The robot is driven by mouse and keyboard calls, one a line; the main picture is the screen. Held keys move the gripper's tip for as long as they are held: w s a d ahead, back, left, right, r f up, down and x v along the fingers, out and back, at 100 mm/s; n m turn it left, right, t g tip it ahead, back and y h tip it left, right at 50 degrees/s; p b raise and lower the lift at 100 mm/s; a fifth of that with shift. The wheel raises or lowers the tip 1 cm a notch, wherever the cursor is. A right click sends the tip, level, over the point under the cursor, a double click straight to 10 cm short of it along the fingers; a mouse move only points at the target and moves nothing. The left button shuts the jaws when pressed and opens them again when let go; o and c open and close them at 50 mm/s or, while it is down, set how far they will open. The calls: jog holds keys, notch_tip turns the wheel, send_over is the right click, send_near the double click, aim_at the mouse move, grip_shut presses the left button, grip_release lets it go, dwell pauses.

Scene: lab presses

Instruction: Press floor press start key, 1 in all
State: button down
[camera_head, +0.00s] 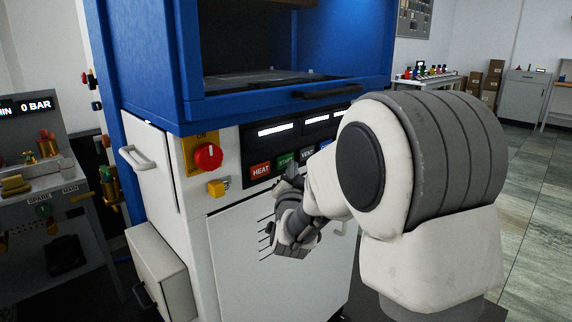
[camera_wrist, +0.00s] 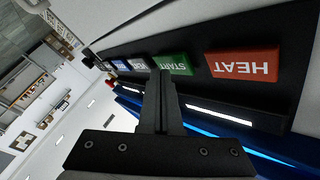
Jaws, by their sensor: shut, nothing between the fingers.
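The floor press (camera_head: 225,120) is a blue and white machine with a dark control panel on its front. Its green START key (camera_head: 284,160) sits between the red HEAT key (camera_head: 260,170) and the VENT key (camera_head: 307,154). In the wrist view the green START key (camera_wrist: 174,64) shows upside down beside the red HEAT key (camera_wrist: 242,63). My gripper (camera_head: 292,169) is shut and empty, with its fingertips close to the panel at the START key. In the wrist view the closed fingertips (camera_wrist: 160,75) overlap the key's near edge; I cannot tell whether they touch it.
A red rotary knob (camera_head: 208,157) on a yellow plate and a small yellow block (camera_head: 218,187) are left of the keys. A dark handle (camera_head: 327,90) juts out above the panel. A bench with gauges (camera_head: 40,175) stands at the left. Open floor (camera_head: 525,200) lies at the right.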

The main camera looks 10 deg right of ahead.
jog(key=shift+s+d, duration=0.2)
jog(key=shift+s, duration=0.05)
jog(key=s+d+b, duration=0.1)
jog(key=s, duration=0.1)
jog(key=s+d, duration=0.2)
jog(key=shift+b, duration=0.4)
dwell(0.6)
